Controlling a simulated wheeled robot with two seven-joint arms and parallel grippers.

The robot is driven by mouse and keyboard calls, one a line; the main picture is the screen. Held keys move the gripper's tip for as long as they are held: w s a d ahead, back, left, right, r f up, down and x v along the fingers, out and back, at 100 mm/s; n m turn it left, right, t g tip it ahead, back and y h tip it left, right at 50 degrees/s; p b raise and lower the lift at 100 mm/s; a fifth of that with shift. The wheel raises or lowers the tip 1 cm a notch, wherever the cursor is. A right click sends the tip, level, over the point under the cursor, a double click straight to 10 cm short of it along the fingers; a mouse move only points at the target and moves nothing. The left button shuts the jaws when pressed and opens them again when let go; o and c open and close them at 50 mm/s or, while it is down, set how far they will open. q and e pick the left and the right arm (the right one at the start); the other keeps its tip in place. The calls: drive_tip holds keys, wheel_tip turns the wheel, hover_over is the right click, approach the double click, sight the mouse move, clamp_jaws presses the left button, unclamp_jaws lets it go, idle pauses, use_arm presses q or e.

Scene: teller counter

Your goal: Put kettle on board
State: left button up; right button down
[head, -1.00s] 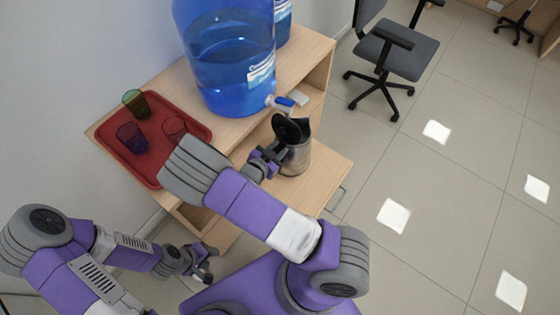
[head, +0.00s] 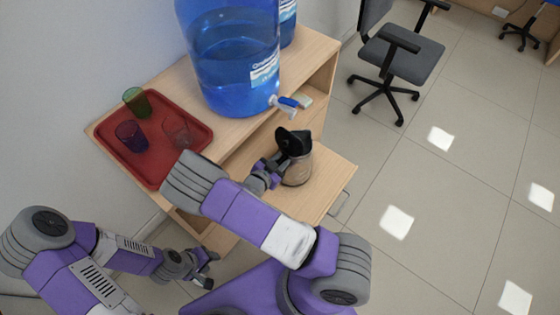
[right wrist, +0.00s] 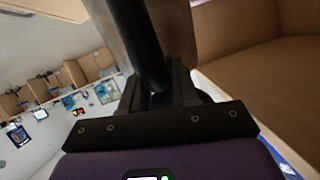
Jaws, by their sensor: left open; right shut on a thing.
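The kettle (head: 298,171), with a metal body and black lid and handle, is upright over the light wooden pull-out board (head: 326,176) of the cabinet. Whether its base touches the board or hovers just above it I cannot tell. My right gripper (head: 277,170) is shut on the kettle's black handle, at its left side. In the right wrist view the handle (right wrist: 138,45) runs down between the fingers (right wrist: 160,90), with the metal body behind it. My left gripper (head: 207,268) is open and empty, low in front of the cabinet.
A large blue water bottle (head: 232,60) with a tap stands on the cabinet top, behind the kettle. A red tray (head: 195,128) with coloured cups lies at the left of the top. An office chair (head: 400,55) stands on the floor beyond.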

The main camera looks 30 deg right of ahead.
drive_tip(key=shift+f, duration=0.1)
drive_tip(key=c, duration=0.8)
unclamp_jaws()
drive_tip(key=shift+c, duration=0.2)
drive_tip(key=shift+r, duration=0.2)
drive_tip(key=shift+a+r+p, duration=0.25)
drive_tip(key=shift+p, duration=0.05)
drive_tip(key=p+v, duration=0.3)
drive_tip(key=v, duration=0.8)
wheel_tip(320, 180, down, 10)
drive_tip(key=s+n+g+y, duration=0.2)
drive_tip(key=n+y, duration=0.4)
drive_tip(key=y, duration=0.1)
drive_tip(key=s+a+f+n+g+y, duration=0.1)
drive_tip(key=s+a+n+g+y, duration=0.2)
drive_tip(key=s+a+n+y, duration=0.3)
drive_tip(key=s+y, duration=0.3)
drive_tip(key=shift+a+f+g, duration=0.15)
drive_tip(key=shift+a+g, duration=0.05)
drive_tip(key=shift+g, duration=0.1)
